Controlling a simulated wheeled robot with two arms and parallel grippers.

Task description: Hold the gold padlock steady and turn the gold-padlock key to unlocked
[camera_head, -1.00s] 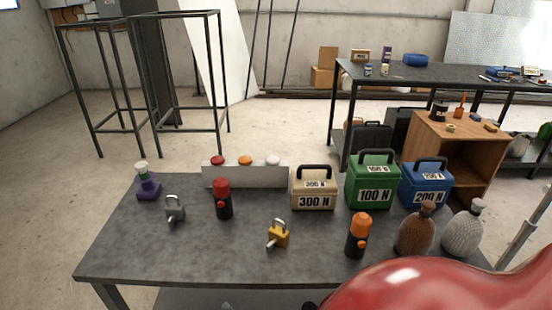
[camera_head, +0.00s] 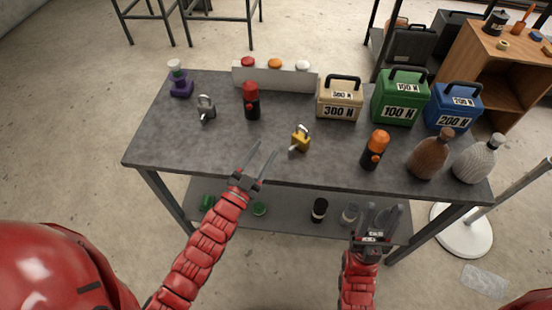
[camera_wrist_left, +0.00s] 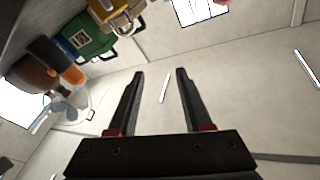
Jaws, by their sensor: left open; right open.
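The gold padlock (camera_head: 301,139) stands on the table near its front edge, in the middle of the head view. A small grey piece at its lower left, at the padlock's side, looks like its key (camera_head: 293,150). My left gripper (camera_head: 261,158) is open and empty at the table's front edge, to the left of the gold padlock and apart from it. My right gripper (camera_head: 381,216) is open and empty, in front of the table and lower right of the padlock. In the left wrist view my left gripper's fingers (camera_wrist_left: 160,75) are spread with nothing between them.
A grey padlock (camera_head: 206,108) and a red-capped bottle (camera_head: 251,100) stand left of the gold padlock. An orange-capped bottle (camera_head: 375,150) stands right of it. A tan 300 N box (camera_head: 339,98) is behind. The grey table (camera_head: 190,150) is bare around the gold padlock.

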